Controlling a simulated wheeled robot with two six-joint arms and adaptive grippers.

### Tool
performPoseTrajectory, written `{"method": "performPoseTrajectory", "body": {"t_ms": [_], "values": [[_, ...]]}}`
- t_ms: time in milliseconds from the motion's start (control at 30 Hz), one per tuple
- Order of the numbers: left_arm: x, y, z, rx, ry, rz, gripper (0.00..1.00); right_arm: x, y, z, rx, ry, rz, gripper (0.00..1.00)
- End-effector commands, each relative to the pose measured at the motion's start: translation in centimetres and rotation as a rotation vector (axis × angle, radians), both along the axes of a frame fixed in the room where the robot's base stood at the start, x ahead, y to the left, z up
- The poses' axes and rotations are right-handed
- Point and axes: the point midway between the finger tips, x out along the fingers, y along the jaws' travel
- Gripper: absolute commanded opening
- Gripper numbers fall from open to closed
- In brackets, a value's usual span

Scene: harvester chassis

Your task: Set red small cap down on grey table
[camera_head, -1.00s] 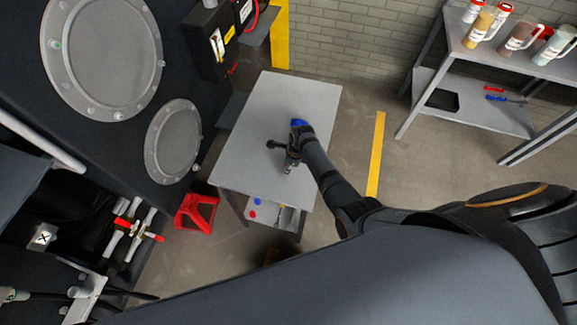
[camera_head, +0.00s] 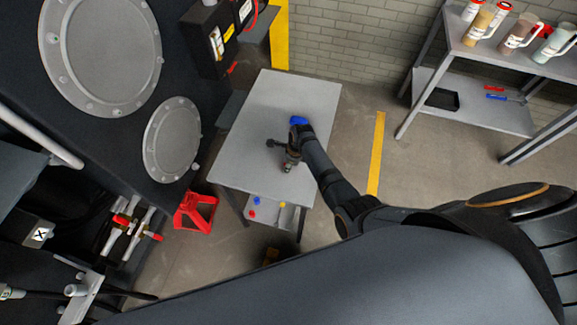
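The grey table (camera_head: 262,110) stands in the middle, its top mostly bare. My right arm comes in from the right, and my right gripper (camera_head: 288,164) is over the table's right half, pointing toward its front edge. The fingers are small and dark, so I cannot tell whether they are open or hold anything. No red small cap shows clearly at the fingertips. A small red round piece (camera_head: 252,213) lies on the table's lower shelf. My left gripper is not in view.
Small blue (camera_head: 257,200) and yellow (camera_head: 282,204) pieces lie on the lower shelf. A blue patch (camera_head: 299,121) shows beside my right wrist. A red stand (camera_head: 195,211) is left of the table; dark machinery (camera_head: 100,150) fills the left. A workbench (camera_head: 480,110) stands right.

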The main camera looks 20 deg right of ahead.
Motion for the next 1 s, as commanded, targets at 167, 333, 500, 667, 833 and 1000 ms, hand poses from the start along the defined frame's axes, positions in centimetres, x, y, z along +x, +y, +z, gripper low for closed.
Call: {"method": "performPoseTrajectory", "body": {"t_ms": [167, 333, 500, 667, 833, 1000], "values": [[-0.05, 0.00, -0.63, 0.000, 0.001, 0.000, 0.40, -1.19, 0.04, -1.78, -0.001, 0.024, 0.000, 0.00], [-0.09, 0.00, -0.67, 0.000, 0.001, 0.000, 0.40, -1.19, 0.04, -1.80, -0.001, 0.024, 0.000, 0.00], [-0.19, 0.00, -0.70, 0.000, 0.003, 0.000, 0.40, -1.20, 0.05, -1.83, -0.001, 0.025, 0.001, 0.43], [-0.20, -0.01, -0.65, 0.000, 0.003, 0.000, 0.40, -1.23, 0.01, -1.76, -0.001, 0.027, 0.001, 0.50], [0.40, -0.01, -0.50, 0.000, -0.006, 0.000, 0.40, -1.17, -0.05, -1.63, -0.003, 0.026, 0.001, 0.50], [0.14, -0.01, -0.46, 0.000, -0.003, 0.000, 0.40, -1.13, -0.07, -1.52, -0.003, 0.025, 0.001, 0.50]]}}
